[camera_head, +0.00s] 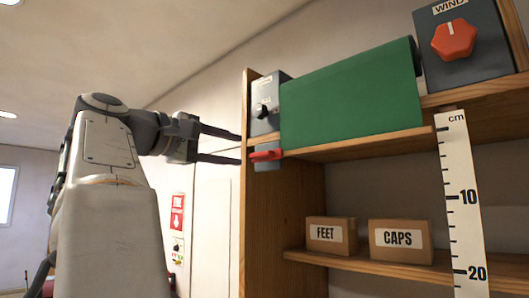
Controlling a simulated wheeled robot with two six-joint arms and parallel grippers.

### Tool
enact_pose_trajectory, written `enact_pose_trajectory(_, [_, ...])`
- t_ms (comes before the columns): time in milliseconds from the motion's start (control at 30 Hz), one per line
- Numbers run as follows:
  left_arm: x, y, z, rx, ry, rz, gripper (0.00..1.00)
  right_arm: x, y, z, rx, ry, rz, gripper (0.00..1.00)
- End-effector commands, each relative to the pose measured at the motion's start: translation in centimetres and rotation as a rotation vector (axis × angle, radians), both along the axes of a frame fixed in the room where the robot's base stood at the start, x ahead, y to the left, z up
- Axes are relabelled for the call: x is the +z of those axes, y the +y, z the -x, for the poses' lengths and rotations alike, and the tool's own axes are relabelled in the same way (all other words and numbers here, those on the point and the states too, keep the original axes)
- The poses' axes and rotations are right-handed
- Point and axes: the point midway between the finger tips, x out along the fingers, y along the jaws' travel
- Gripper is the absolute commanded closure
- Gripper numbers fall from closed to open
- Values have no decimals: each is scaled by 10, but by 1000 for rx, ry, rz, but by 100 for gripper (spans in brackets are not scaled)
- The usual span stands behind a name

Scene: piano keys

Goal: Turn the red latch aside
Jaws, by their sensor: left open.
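The red latch (266,155) lies roughly level on a grey mount at the front left edge of the upper shelf, below the left end of a green panel (350,98). My left gripper (240,147) comes in from the left with its two dark fingers apart and nothing between them. Its fingertips are just left of the latch in the picture, near the shelf's side post. I cannot tell how far in depth they are from the latch. My right gripper is not in view.
A grey box with a black knob (264,107) sits above the latch. A grey box with a red knob (454,40) is at upper right. Boxes marked FEET (331,233) and CAPS (401,241) stand on the lower shelf. A centimetre ruler (462,200) hangs at right.

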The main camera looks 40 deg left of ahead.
Motion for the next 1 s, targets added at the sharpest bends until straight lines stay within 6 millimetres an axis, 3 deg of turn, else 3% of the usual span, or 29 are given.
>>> enact_pose_trajectory(300, [3, -8, -56, -9, 1, 1, 54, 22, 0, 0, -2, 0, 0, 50])
enact_pose_trajectory(500, [2, -8, -80, -5, 2, 1, 54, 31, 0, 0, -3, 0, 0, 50])
enact_pose_trajectory(900, [-1, -7, -88, 1, 1, -1, 54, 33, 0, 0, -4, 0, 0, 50])
enact_pose_trajectory(933, [-1, -7, -88, 1, 1, -1, 58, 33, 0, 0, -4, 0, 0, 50])
enact_pose_trajectory(1000, [-1, -7, -88, 1, 1, -1, 84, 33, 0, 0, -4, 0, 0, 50])
